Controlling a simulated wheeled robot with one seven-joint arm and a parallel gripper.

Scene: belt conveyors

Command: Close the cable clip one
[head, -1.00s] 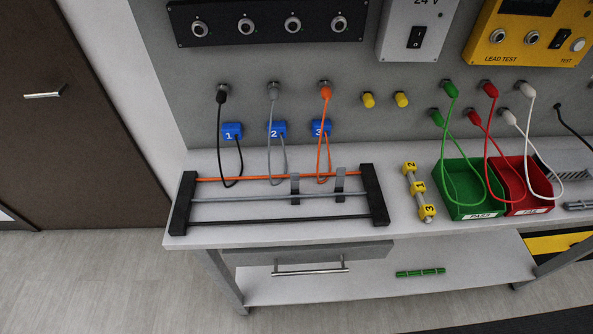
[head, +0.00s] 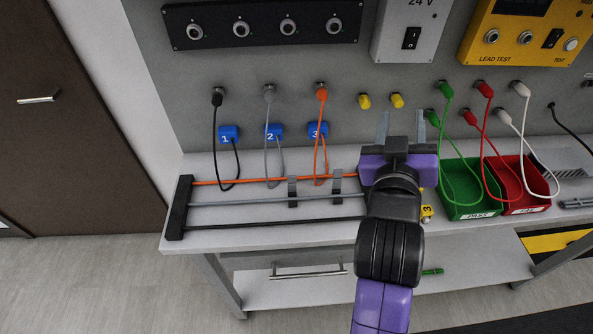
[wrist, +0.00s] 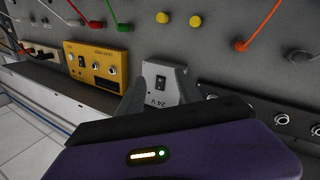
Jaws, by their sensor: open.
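Two grey cable clips stand on the cable rack, a left one (head: 292,190) and a right one (head: 337,185). No number on them is readable, so I cannot tell which is clip one. They stand around the orange and grey lines; whether each is open or closed is too small to tell. The rack's black left end (head: 180,208) is visible; its right end is hidden behind my arm. My gripper (head: 402,128) is open and empty, right of both clips, its fingers pointing toward the back panel. Its fingers also show in the wrist view (wrist: 158,88), without the clips.
Blue tags 1 (head: 229,134), 2 (head: 274,132) and 3 (head: 318,129) are on the panel behind the rack, with hanging leads. A green bin (head: 470,211) and red bin (head: 527,204) stand right. A yellow numbered piece (head: 427,213) is mostly hidden by my arm.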

